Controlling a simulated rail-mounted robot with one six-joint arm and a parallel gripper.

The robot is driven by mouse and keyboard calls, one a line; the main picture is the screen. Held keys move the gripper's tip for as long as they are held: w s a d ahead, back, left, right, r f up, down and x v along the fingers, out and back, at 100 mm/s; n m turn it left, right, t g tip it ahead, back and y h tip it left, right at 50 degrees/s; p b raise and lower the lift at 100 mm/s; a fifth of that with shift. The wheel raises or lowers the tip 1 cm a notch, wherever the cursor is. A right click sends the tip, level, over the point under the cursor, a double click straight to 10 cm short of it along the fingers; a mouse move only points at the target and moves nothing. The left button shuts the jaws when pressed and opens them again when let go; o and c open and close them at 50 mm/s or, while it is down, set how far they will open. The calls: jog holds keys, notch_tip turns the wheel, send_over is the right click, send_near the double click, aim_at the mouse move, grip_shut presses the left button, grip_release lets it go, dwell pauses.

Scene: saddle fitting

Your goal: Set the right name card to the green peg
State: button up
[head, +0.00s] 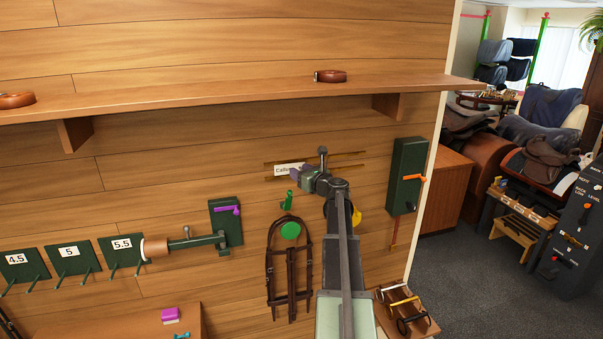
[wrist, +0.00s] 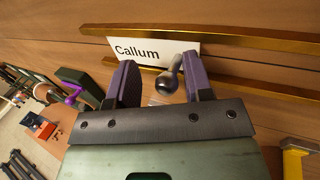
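A white name card (head: 286,169) reading "Callum" is on the wall between two brass rails; it also shows in the wrist view (wrist: 150,50). My gripper (head: 300,176) is in front of the wall at the card's right end. In the wrist view its two purple fingers (wrist: 158,75) stand apart, overlapping the card's lower edge; I cannot tell whether they touch it. A dark round-headed knob (wrist: 168,82) shows between the fingers. A green peg (head: 288,201) is on the wall below the card, above a green disc (head: 290,231).
A green plate with an orange lever (head: 407,178) is to the right, and one with a purple lever (head: 226,222) to the left. Numbered plates (head: 75,256) line the left wall. A wooden shelf (head: 210,92) runs above.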

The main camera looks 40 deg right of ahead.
jog(key=shift+s, duration=0.1)
jog(key=s+a, duration=0.1)
jog(key=s, duration=0.9)
jog(key=shift+s, duration=0.25)
